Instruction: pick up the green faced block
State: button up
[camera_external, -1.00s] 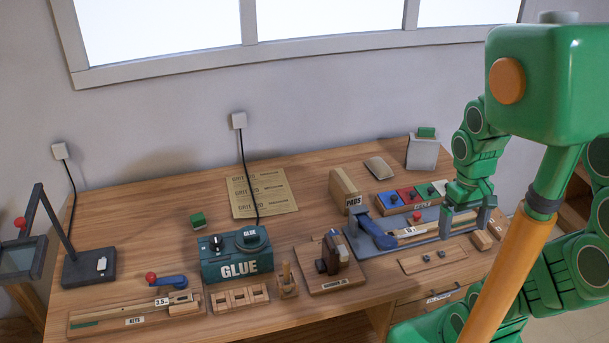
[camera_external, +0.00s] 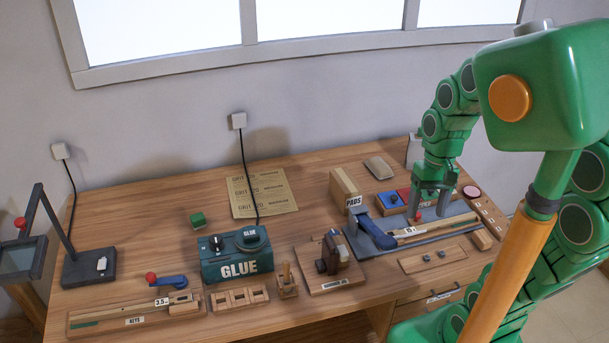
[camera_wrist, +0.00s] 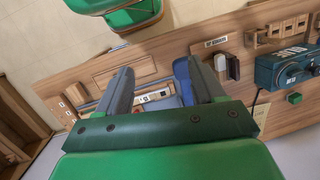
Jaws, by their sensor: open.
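A small block with a green face (camera_external: 198,219) lies on the table left of the brown paper sheet, behind the glue box. A small green shape (camera_wrist: 295,98) near the glue box in the wrist view looks like the same block. My gripper (camera_external: 430,210) is over the grey tray at the right of the table, well to the right of that block. Its fingers are apart with nothing gripped between them in the wrist view (camera_wrist: 160,80). A tray with blue and red compartments (camera_external: 391,212) is partly hidden behind my gripper.
The teal glue box (camera_external: 236,264) with a black cable stands in front of the block. The upright PADS block (camera_external: 344,190) and the grey tray (camera_external: 362,250) with a blue-handled tool are between block and gripper. The brown paper (camera_external: 262,193) lies flat.

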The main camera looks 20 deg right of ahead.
jog(key=w+a+f+m+g+y, duration=0.1)
jog(key=w+a+f+m+y, duration=0.2)
jog(key=w+a, duration=1)
jog(key=w+a+f+m+y, duration=0.3)
jog(key=w+a+m+y, duration=0.1)
jog(key=w+a, duration=0.95)
jog(key=m+y, duration=0.2)
jog(key=m, duration=0.2)
send_near(198, 216)
jog(key=s+d+r, duration=0.6)
jog(key=w+a+f+m+y, duration=0.1)
jog(key=a+f, duration=0.1)
jog(key=f, duration=0.1)
jog(key=w+a+f+m, duration=0.1)
jog(key=w+a+f, duration=0.1)
jog(key=a+f, duration=0.1)
jog(key=w+a+f+m+y, duration=0.1)
jog(key=w+a+f, duration=0.1)
jog(key=a+f, duration=0.1)
jog(key=shift+f+y, duration=0.25)
jog(key=shift+y, duration=0.05)
jog(key=shift+w+a+f, duration=0.1)
jog(key=shift+a+f, duration=0.3)
jog(key=shift+a, duration=0.15)
jog(key=shift+s+r+x, duration=0.1)
jog(key=shift+r+x, duration=0.05)
jog(key=shift+x, duration=1.65)
jog(key=shift+s+r+x, duration=0.1)
jog(key=shift+x, duration=1.75)
jog(key=c, duration=1)
